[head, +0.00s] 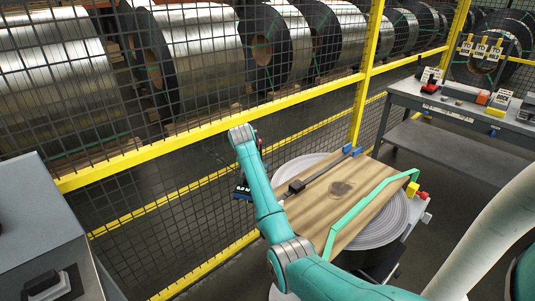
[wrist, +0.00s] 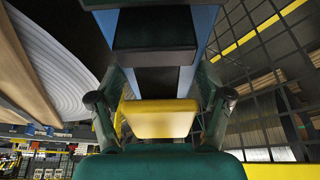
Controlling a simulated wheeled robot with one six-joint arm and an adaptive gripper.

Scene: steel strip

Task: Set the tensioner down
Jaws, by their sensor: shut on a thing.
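My gripper (wrist: 160,103) is shut on the tensioner (wrist: 160,122), with one finger on each side of its yellow block. Beyond the yellow block, dark parts and blue side strips reach toward the top of the wrist view. In the head view a dark piece with small light marks (head: 242,192) shows left of my arm, probably part of the held tensioner. My arm hides the rest there, and my fingers cannot be made out. It appears held in the air beside the fence, left of the round grey stand (head: 375,228).
A wooden board (head: 325,203) with a dark bar (head: 298,186) and a green strip (head: 362,210) lies on the round stand. A yellow-framed mesh fence (head: 215,130) runs behind, with steel coils beyond. A workbench (head: 455,108) with several items stands right. A grey cabinet (head: 45,215) stands left.

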